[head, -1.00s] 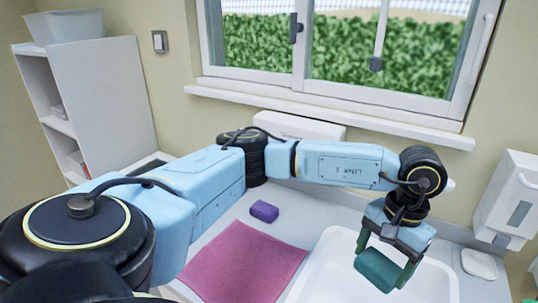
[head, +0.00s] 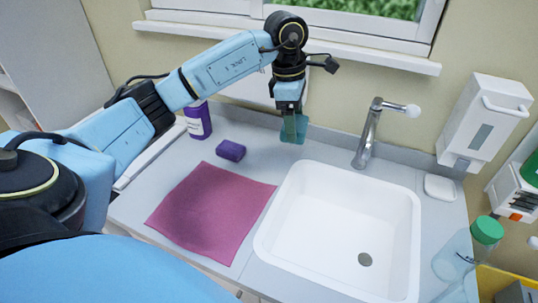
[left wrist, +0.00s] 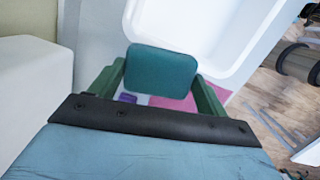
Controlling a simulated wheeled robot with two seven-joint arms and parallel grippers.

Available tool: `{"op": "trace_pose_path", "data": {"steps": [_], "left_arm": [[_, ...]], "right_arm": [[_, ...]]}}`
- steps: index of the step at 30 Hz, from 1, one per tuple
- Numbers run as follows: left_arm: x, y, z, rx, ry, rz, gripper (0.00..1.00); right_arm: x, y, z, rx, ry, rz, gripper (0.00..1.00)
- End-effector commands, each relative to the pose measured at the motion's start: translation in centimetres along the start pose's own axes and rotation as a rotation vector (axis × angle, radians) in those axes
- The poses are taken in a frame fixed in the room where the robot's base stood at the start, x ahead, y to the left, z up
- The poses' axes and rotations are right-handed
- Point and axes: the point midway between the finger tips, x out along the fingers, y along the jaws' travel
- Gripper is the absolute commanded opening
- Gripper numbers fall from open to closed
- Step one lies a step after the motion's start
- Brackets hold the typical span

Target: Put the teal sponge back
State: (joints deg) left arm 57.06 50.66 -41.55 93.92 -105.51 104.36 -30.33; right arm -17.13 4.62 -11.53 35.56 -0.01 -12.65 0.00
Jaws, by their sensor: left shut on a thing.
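The teal sponge (head: 294,129) is held between the fingers of my left gripper (head: 290,118), at the back-left corner of the sink in the head view. In the left wrist view, the sponge (left wrist: 160,72) spans the gap between the two green fingers of the gripper (left wrist: 155,92). I cannot tell whether the sponge touches the counter. The white sink (head: 275,238) lies to the front right of it. My right gripper is in neither view.
A purple sponge (head: 230,150) and a magenta cloth (head: 213,212) lie on the counter left of the sink. A purple bottle (head: 198,120) stands behind them. The tap (head: 367,137) rises right of my gripper. A white soap dish (head: 440,187) and clear bottle (head: 455,255) are further right.

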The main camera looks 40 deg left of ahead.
Motion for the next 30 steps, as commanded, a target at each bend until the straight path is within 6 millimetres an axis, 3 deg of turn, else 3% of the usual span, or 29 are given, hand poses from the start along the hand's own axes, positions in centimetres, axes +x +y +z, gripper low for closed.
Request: {"op": "trace_pose_path", "data": {"steps": [3,9,17,20,30], "left_arm": [[-0.8,1.4,-2.1,-0.318,0.001,0.048,0.58],[-2.0,3.1,-5.1,-0.753,0.001,0.114,0.58],[-2.2,3.9,-6.8,-0.988,0.004,0.148,0.58],[-0.5,3.9,-7.1,-0.997,0.006,0.147,0.58],[8.3,3.8,-8.4,-0.995,0.005,0.146,0.58]], "right_arm": [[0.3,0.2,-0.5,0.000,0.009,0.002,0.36],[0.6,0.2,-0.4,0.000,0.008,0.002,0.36],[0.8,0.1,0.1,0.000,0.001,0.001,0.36],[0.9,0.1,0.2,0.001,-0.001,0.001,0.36],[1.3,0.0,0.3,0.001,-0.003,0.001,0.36]]}}
